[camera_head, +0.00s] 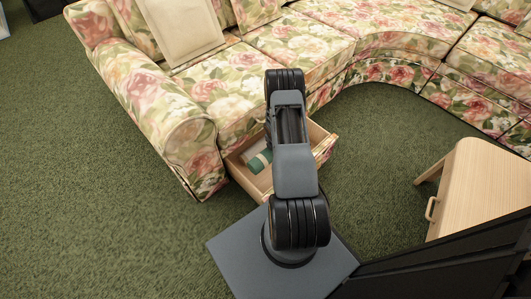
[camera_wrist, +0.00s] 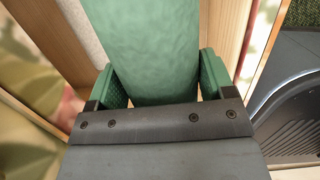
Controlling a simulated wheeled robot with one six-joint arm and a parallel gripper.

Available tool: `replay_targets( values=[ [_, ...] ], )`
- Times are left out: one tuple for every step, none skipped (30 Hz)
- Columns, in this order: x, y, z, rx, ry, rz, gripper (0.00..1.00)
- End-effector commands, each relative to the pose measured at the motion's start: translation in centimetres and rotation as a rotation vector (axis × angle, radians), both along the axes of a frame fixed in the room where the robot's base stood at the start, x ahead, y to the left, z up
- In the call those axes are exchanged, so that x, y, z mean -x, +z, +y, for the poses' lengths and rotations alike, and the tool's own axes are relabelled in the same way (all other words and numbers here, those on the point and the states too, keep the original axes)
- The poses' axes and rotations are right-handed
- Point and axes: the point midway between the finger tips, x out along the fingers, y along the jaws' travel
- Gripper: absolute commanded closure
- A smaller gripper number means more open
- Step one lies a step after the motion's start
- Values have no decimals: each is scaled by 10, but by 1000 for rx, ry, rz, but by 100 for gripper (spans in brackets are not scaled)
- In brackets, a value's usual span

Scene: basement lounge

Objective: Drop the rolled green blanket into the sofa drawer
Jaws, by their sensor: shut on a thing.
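The rolled green blanket (camera_wrist: 155,45) fills the space between the two green finger pads of my gripper (camera_wrist: 158,70) in the wrist view. My gripper is shut on it. In the head view, part of the green roll (camera_head: 259,161) shows inside the open sofa drawer (camera_head: 243,180), left of my arm. The drawer is pulled out from under the floral sofa (camera_head: 225,85). Its pale wooden wall also shows beside the roll in the wrist view (camera_wrist: 213,35). My arm hides the middle of the drawer and my gripper in the head view. I cannot tell whether the roll touches the drawer floor.
A light wooden table (camera_head: 485,190) with a handle stands at the right. A cream cushion (camera_head: 180,28) leans on the sofa. The sofa curves away to the right. Green carpet (camera_head: 90,200) is clear at the left.

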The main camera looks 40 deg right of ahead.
Motion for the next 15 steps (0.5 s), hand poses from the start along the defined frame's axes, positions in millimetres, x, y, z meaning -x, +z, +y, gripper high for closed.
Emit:
replay_targets(
  values=[
    [1, -18, 0, -1, 2, 1, 56],
    [1, -27, 1, -2, 3, 2, 56],
    [1, -39, 1, -2, 3, 2, 56],
    [1, -48, 1, -2, 3, 1, 56],
    [1, -56, 1, -2, 3, 1, 56],
    [1, -68, 1, -2, 3, 2, 56],
    [1, -76, 1, -2, 3, 1, 56],
    [1, -84, 1, -2, 2, 2, 56],
    [1, -95, 1, -1, 2, 1, 56],
    [1, -102, 1, -2, 2, 2, 56],
    [1, -109, 1, -1, 2, 0, 56],
    [1, -118, 1, -1, 2, 1, 56],
    [0, -124, 0, -1, 2, 0, 56],
    [1, -130, 1, -1, 2, 0, 56],
    [-8, -129, 0, 3, 4, -4, 56]
  ],
)
